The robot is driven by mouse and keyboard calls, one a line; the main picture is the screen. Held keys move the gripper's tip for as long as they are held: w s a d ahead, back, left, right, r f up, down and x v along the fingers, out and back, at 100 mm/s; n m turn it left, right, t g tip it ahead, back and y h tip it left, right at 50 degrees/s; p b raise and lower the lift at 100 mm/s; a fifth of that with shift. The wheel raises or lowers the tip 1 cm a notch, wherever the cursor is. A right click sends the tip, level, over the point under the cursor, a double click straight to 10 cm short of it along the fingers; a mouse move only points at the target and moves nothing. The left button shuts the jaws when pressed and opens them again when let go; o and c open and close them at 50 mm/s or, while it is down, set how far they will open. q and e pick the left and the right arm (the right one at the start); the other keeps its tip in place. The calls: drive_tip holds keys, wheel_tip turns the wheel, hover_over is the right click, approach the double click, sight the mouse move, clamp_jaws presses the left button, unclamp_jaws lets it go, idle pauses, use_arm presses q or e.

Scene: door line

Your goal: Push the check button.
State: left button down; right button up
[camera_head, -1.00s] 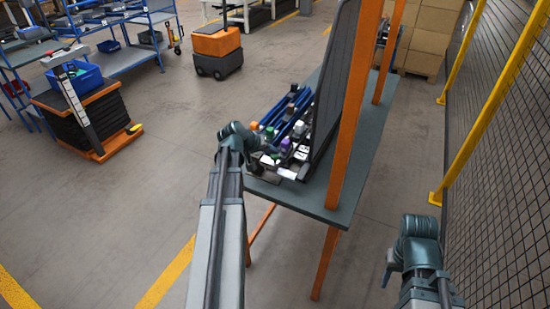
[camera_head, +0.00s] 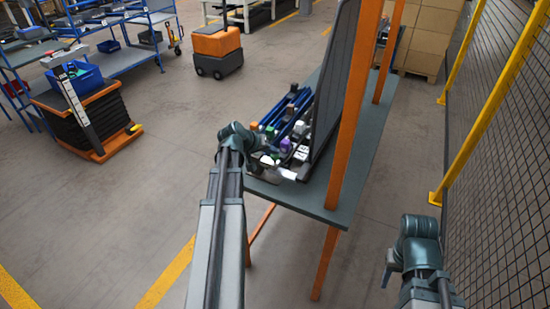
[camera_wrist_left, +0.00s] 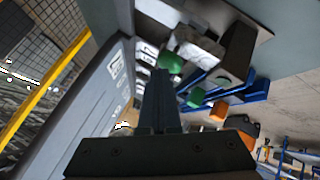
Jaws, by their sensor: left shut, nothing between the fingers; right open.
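My left gripper (camera_head: 266,172) is shut and empty at the near left corner of the workbench, beside the small parts on it. In the left wrist view its closed fingers (camera_wrist_left: 160,78) point at a green piece (camera_wrist_left: 171,62) just beyond their tips; I cannot tell whether they touch. Further green (camera_wrist_left: 196,98) and orange (camera_wrist_left: 220,110) pieces lie to the right of the fingers. I cannot tell which piece, if any, is the check button. My right gripper (camera_head: 387,274) is open and empty, at the lower right, away from the bench.
The workbench (camera_head: 352,190) has orange posts (camera_head: 345,110) and a tall dark panel (camera_head: 329,95) standing on it. Blue rails (camera_head: 287,112) lie left of the panel. A mesh fence (camera_head: 500,140) runs along the right. Open floor lies left of the bench.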

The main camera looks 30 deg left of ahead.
sight(273, 157)
use_arm(q)
drive_tip(key=shift+f, duration=0.1)
drive_tip(key=shift+f+b, duration=0.4)
drive_tip(key=shift+b, duration=0.1)
drive_tip(key=shift+r, duration=0.15)
drive_tip(key=shift+r+p, duration=0.35)
drive_tip(key=shift+p, duration=0.15)
wheel_tip(273, 157, up, 6)
drive_tip(key=p, duration=0.6)
idle(0.4)
